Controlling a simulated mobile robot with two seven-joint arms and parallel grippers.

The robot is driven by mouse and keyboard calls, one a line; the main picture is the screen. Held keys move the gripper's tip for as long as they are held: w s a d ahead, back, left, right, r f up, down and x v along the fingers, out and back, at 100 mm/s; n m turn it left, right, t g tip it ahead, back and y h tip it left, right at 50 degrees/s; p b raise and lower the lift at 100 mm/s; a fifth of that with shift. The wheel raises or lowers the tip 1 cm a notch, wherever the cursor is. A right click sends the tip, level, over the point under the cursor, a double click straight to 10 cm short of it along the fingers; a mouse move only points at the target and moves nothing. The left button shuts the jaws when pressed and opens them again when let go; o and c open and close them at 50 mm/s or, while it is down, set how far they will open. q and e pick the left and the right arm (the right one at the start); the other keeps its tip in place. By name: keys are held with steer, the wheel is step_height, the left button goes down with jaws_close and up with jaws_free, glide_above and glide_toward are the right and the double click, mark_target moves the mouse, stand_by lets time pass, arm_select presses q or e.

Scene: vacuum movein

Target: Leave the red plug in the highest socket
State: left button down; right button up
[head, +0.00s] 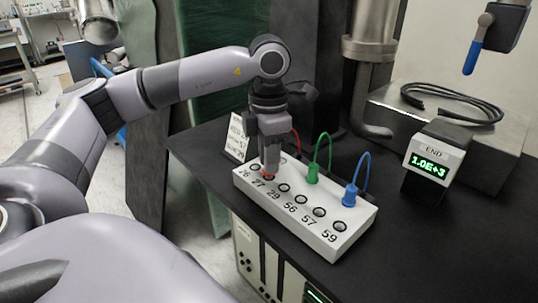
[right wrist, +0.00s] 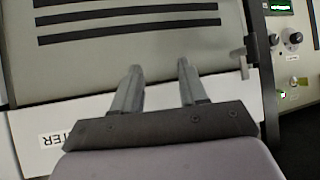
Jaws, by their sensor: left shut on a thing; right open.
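The white socket block (head: 307,236) sits on the black bench, with a row of round sockets labelled 26, 27, 29, 56, 57, 59 from left to right. My left gripper (head: 269,160) points down over the block's left end, shut on the red plug (head: 268,174). The red plug is mostly hidden by the fingers; its lower end is at the socket marked 27, and I cannot tell whether it is inserted. The socket marked 59 (head: 339,226), at the right end, is empty. My right gripper (right wrist: 158,88) is open and empty in the right wrist view.
A green plug (head: 312,175) and a blue plug (head: 350,194) stand along the block's rear side, with looped cables. A display box (head: 432,164) reads END and 1.0E+3. A printed card (head: 236,138) stands behind the block. A coiled black cable (head: 452,104) lies at the back right.

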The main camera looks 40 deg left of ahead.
arm_select(q)
steer(key=shift+f+b, duration=0.3)
steer(key=shift+f, duration=0.2)
steer(key=c, duration=0.9)
jaws_free()
steer(key=shift+r, duration=0.1)
step_height(320, 180, up, 6)
steer(key=shift+f, duration=0.1)
steer(key=shift+r, duration=0.65)
